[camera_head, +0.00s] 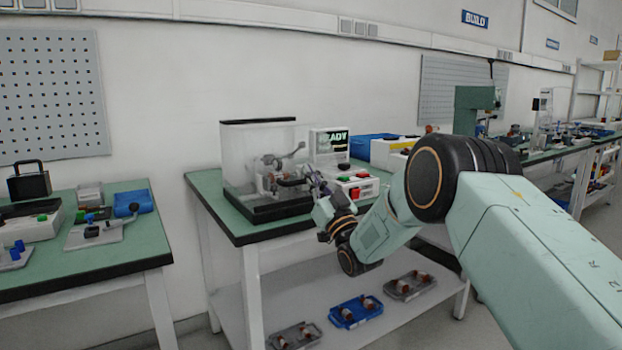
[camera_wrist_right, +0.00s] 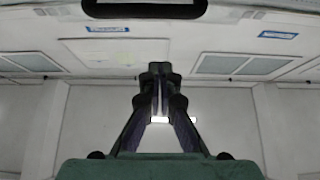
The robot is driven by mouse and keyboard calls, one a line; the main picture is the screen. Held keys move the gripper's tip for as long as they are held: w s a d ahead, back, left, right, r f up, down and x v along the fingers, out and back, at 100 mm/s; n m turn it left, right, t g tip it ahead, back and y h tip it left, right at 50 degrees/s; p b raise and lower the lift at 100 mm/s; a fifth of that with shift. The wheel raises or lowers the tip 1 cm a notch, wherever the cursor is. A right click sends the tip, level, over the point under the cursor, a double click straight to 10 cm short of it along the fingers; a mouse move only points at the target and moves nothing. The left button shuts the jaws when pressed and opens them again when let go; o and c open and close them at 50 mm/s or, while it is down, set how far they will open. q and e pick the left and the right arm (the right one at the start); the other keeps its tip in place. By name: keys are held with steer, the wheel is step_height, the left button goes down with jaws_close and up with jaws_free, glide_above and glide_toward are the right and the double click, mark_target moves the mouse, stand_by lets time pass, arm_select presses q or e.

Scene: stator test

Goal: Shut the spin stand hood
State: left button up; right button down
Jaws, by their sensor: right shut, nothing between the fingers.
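The spin stand (camera_head: 282,207) sits on the green bench, with a black-rimmed base. Its hood (camera_head: 240,150) is a clear, hazy box shape with a dark upper edge, standing up at the back and left of the stand. I cannot tell exactly how far open it is. Metal fixture parts with a lever (camera_head: 270,161) show at the stand's middle. My right gripper (camera_head: 284,182) is at the stand's right front, its fingers shut and empty; whether it touches anything is unclear. The shut fingertips (camera_wrist_right: 160,72) show in the right wrist view, below a dark bar (camera_wrist_right: 145,9). My left gripper is out of view.
A lit display (camera_head: 332,142) and a control box with red and green buttons (camera_head: 357,186) stand right of the stand. Blue and grey trays (camera_head: 355,311) lie on the shelf below. Another bench (camera_head: 115,262) stands at left, across a gap.

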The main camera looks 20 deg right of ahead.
steer(key=s+f+m+g+h+p, duration=0.15)
steer(key=s+f+g, duration=0.25)
steer(key=f, duration=0.9)
steer(key=s+f+m+g+h+p, duration=0.15)
steer(key=s+f+g, duration=0.3)
steer(key=f, duration=0.75)
steer(key=s+a+f+g, duration=0.4)
steer(key=s+f+g, duration=0.1)
steer(key=s+f, duration=0.65)
steer(key=s+a+f+g+p, duration=0.1)
steer(key=s+f+g, duration=0.15)
steer(key=s, duration=0.55)
steer(key=s+a+f+g+p, duration=0.1)
steer(key=s+a+f+g, duration=0.15)
steer(key=s, duration=0.55)
steer(key=s+r+g+p, duration=0.2)
steer(key=s+g, duration=0.4)
steer(key=s, duration=1.3)
steer(key=shift+s+a+r+n, duration=0.3)
steer(key=shift+a+r+n, duration=0.1)
steer(key=shift+a+r, duration=0.05)
